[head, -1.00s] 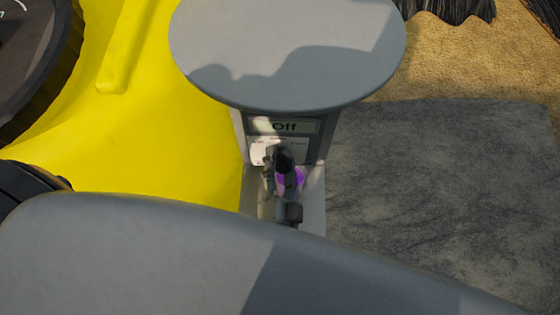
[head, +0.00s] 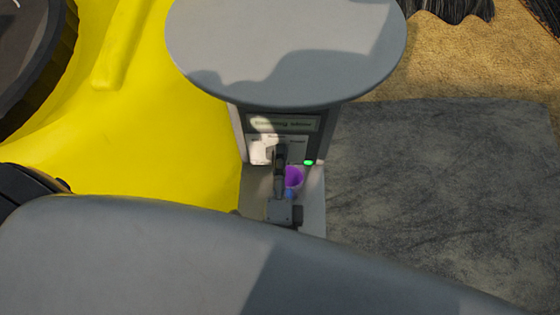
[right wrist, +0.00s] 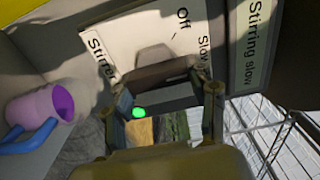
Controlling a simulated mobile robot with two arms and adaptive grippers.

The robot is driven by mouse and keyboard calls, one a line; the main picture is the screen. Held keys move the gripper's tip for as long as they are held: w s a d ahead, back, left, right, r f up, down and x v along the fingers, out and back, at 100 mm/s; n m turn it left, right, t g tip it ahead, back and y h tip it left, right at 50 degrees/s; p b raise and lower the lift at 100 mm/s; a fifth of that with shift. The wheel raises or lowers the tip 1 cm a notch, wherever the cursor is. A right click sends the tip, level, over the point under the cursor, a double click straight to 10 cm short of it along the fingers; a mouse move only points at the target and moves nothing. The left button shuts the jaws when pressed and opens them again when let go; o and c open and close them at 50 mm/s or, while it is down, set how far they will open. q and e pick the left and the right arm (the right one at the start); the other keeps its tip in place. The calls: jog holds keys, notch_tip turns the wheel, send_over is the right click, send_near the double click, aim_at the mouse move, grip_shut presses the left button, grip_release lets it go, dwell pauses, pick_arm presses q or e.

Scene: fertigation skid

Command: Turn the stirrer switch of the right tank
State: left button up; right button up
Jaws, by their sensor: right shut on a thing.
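The stirrer panel (right wrist: 130,35) has the labels "Off" and "Slow", and a label partly covered that begins "Stirre". Its display (right wrist: 252,60) reads "Stirring slow"; the display also shows in the head view (head: 284,124). A green lamp (head: 309,162) is lit at the panel's lower right; the lamp also shows in the right wrist view (right wrist: 138,113). My right gripper (head: 281,152) is at the panel, shut on the switch (right wrist: 168,78), which the fingers largely hide. My left gripper is not in view.
A purple cup with a blue handle (right wrist: 40,105) stands close beside my right gripper. A round grey cover (head: 285,50) overhangs the panel. A big yellow tank (head: 140,130) is at left. Dark ground (head: 440,190) lies open at right.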

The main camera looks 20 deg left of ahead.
dwell(0.3)
jog(key=o, duration=1.2)
jog(key=shift+w, duration=0.1)
jog(key=v, duration=1.2)
